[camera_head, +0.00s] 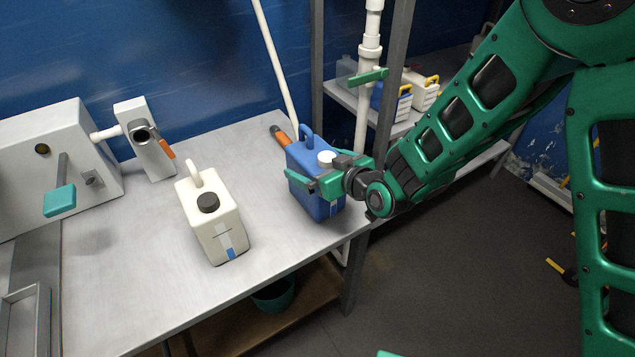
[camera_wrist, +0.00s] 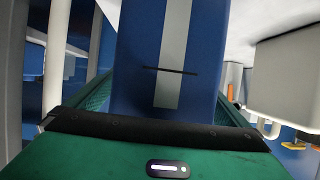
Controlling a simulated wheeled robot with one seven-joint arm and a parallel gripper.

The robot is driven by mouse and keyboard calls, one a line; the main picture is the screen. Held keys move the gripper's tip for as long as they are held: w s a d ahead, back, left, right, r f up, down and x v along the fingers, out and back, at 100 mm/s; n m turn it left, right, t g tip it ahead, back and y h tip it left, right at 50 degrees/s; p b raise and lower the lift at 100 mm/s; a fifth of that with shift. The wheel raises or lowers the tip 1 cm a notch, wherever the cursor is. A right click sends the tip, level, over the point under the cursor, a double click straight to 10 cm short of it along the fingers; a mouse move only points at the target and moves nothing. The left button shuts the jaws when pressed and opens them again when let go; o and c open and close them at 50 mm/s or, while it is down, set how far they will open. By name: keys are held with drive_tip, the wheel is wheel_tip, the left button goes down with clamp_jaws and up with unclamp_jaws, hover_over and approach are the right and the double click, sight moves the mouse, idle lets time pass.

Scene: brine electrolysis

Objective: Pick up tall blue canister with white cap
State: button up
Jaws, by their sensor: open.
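The tall blue canister (camera_head: 308,168) with a white cap (camera_head: 326,158) stands upright near the right corner of the metal table. Its handle rises at the top left of the cap. My gripper (camera_head: 312,180) is at the canister's upper part, with its green fingers spread on either side of the body. In the wrist view the blue canister (camera_wrist: 203,65) with a grey stripe fills the middle, close in front of the palm. The gripper is open around it. The canister's right upper side is partly hidden by the gripper, and finger contact cannot be told.
A white canister (camera_head: 212,222) with a black cap stands left of the blue one on the table (camera_head: 125,275). A grey machine (camera_head: 75,150) is at the left. A white pipe (camera_head: 275,65) rises behind. Shelves with more containers (camera_head: 420,92) stand behind my arm.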

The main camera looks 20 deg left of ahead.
drive_tip(key=c, duration=2.1)
drive_tip(key=shift+r, duration=0.1)
drive_tip(key=shift+c, duration=0.4)
drive_tip(key=shift+r, duration=0.1)
